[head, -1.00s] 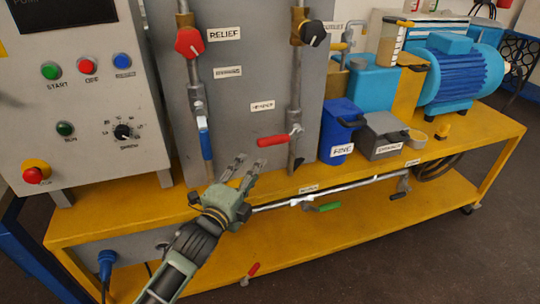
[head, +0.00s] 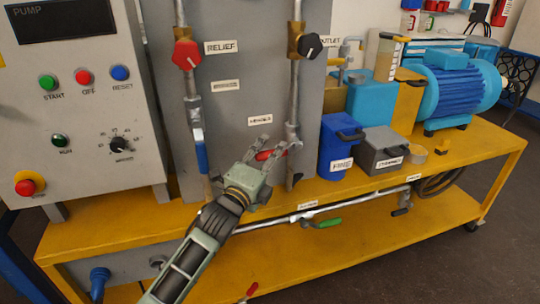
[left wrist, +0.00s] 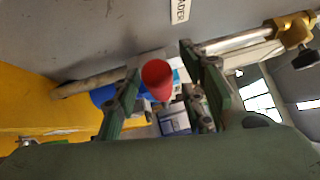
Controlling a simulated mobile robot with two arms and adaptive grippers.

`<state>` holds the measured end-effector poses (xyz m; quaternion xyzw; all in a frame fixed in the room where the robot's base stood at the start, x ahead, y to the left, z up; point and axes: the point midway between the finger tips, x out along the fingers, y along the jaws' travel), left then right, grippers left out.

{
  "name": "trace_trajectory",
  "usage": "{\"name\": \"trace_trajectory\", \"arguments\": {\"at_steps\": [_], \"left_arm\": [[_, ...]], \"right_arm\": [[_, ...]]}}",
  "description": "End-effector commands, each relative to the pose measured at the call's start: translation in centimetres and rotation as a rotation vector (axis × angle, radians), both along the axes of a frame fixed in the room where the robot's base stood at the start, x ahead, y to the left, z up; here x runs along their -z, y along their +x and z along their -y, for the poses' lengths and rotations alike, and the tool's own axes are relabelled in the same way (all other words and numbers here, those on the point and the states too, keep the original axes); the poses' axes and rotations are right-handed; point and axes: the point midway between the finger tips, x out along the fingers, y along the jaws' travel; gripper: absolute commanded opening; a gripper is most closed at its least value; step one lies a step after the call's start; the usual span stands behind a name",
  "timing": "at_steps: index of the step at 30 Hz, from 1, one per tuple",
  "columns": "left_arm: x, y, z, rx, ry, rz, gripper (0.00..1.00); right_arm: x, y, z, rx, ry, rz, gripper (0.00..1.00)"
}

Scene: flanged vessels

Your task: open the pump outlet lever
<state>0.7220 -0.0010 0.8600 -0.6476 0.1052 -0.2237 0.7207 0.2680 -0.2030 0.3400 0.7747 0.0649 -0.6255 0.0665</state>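A lever with a red handle (head: 266,155) sits on the right vertical pipe, below a small label. The handle lies roughly sideways, across the pipe, pointing left. My left gripper (head: 281,143) is at this lever, with its fingers spread near the handle. In the left wrist view the red handle (left wrist: 157,77) shows end-on between the two separated fingers, with gaps on both sides. No grip on it shows. The label in the wrist view (left wrist: 180,9) ends in "ADER". My right gripper is not in view.
A blue lever (head: 201,153) hangs along the left pipe, below a red knob (head: 186,54). Blue (head: 339,145) and grey (head: 382,150) bins stand close to the right. A green lever (head: 328,223) is on the lower pipe. The yellow bench (head: 130,222) lies beneath.

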Motion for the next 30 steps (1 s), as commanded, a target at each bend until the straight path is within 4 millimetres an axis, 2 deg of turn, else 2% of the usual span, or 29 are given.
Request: {"name": "trace_trajectory", "arguments": {"at_steps": [4, 17, 30], "left_arm": [[0.00, -0.01, -0.02, 0.000, 0.000, 0.000, 0.39], [0.04, -0.01, -0.05, 0.000, 0.000, -0.001, 0.01], [0.16, -0.01, -0.10, -0.001, 0.000, -0.002, 0.00]], "right_arm": [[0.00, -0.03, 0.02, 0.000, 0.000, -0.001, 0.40], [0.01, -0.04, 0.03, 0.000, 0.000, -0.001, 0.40], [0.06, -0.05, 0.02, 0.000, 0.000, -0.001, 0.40]]}}
